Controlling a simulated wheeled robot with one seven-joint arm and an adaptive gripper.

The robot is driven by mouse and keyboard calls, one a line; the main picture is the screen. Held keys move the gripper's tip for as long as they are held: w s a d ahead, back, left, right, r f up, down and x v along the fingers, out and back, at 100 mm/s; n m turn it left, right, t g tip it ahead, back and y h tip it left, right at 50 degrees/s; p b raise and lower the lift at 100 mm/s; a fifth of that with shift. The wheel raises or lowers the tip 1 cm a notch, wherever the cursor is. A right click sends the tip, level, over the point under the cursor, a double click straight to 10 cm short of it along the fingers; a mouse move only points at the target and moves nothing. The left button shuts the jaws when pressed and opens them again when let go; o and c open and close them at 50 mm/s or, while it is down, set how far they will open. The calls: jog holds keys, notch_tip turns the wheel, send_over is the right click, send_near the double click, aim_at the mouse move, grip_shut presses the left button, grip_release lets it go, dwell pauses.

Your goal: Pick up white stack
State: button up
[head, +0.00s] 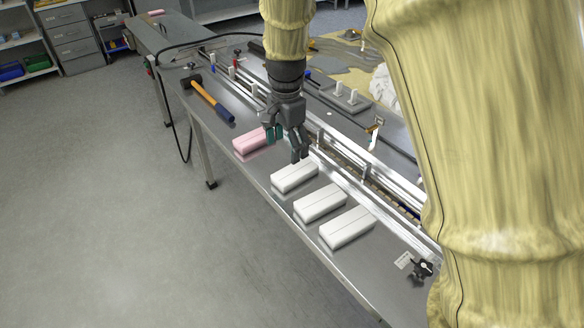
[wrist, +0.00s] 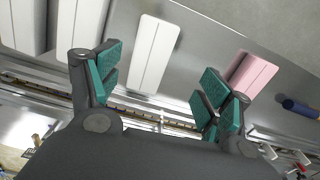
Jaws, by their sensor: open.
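Three white stacks lie in a row on the metal table. The far white stack (head: 295,176) is nearest my gripper, the middle white stack (head: 320,203) comes after it, and the near white stack (head: 347,227) is closest to the camera. A pink stack (head: 257,142) lies at the far end of the row. My gripper (head: 284,148) is open and empty above the table, between the pink stack and the far white stack in the head view. In the wrist view, one white stack (wrist: 155,54) shows between the spread green-padded fingers (wrist: 158,85), apart from them.
A metal rail with a conveyor channel (head: 345,160) runs along the table beside the stacks. A mallet with an orange handle (head: 212,102) lies further back. A black knob (head: 422,268) stands at the near right. The table's front edge lies close to the stacks.

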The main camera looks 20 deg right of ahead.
send_over(296, 171)
jog(key=f, duration=0.4)
jog(key=shift+w+a+f, duration=0.1)
jog(key=shift+w+a, duration=0.05)
jog(key=shift+w, duration=0.15)
jog(key=shift+s+a+f, duration=0.1)
jog(key=shift+s+f, duration=0.1)
jog(key=shift+s, duration=0.05)
jog(key=shift+f+p, duration=0.35)
jog(key=shift+f, duration=0.05)
jog(key=shift+d+f+p, duration=0.2)
jog(key=shift+f+p, duration=0.1)
jog(key=shift+f, duration=1.7)
jog(key=shift+c, duration=0.2)
jog(key=c, duration=0.8)
